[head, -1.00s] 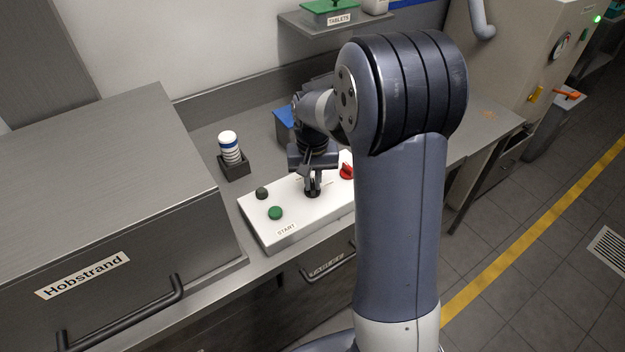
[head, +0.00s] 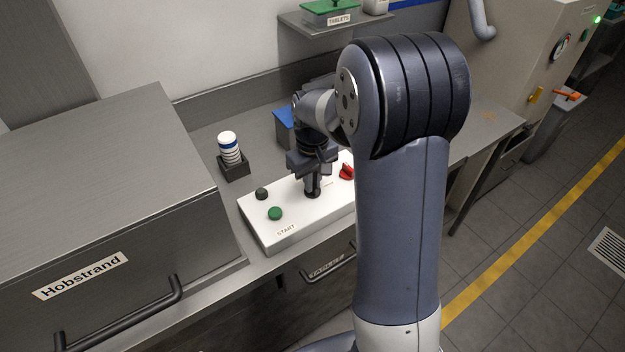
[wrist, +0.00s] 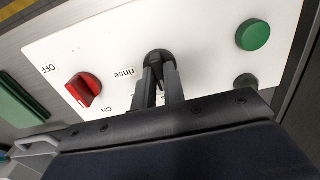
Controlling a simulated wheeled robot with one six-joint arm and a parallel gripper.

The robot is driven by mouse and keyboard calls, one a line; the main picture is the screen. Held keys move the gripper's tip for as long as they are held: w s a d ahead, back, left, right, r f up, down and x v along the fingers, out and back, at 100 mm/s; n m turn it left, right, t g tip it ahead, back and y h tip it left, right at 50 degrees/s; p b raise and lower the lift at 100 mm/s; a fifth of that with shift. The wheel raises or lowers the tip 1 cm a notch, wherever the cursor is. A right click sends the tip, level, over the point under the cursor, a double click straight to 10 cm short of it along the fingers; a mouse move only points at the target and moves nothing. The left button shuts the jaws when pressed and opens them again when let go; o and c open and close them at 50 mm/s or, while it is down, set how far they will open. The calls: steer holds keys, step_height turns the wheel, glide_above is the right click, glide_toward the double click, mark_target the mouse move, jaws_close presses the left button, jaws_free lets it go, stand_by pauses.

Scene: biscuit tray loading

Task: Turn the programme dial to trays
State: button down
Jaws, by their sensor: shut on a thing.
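The black programme dial (wrist: 158,57) sits on a white control panel (wrist: 110,32). In the head view the dial (head: 312,193) is mostly hidden under my gripper (head: 312,180). In the wrist view my gripper (wrist: 158,82) has its two fingers shut on the dial's grip. A "rinse" label (wrist: 124,73) shows beside the dial, on its left in the wrist view. A trays label is not readable; the part of the panel behind the fingers is hidden.
A red switch (wrist: 84,90) with OFF and ON marks sits beside the dial. A green START button (head: 275,213) and a small dark knob (head: 262,193) are on the panel's left. A holder with a white-and-blue stack (head: 230,150) stands behind. The Hobstrand cabinet (head: 190,160) is left.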

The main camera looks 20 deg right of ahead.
steer(key=c, duration=1.5)
jaws_free()
steer(key=shift+r, duration=0.1)
step_height(320, 180, up, 11)
steer(key=shift+f+b, duration=0.15)
steer(key=shift+b, duration=0.25)
step_height(320, 180, down, 11)
steer(key=shift+r+p, duration=0.1)
steer(key=shift+p, duration=0.35)
steer(key=shift+m, duration=0.3)
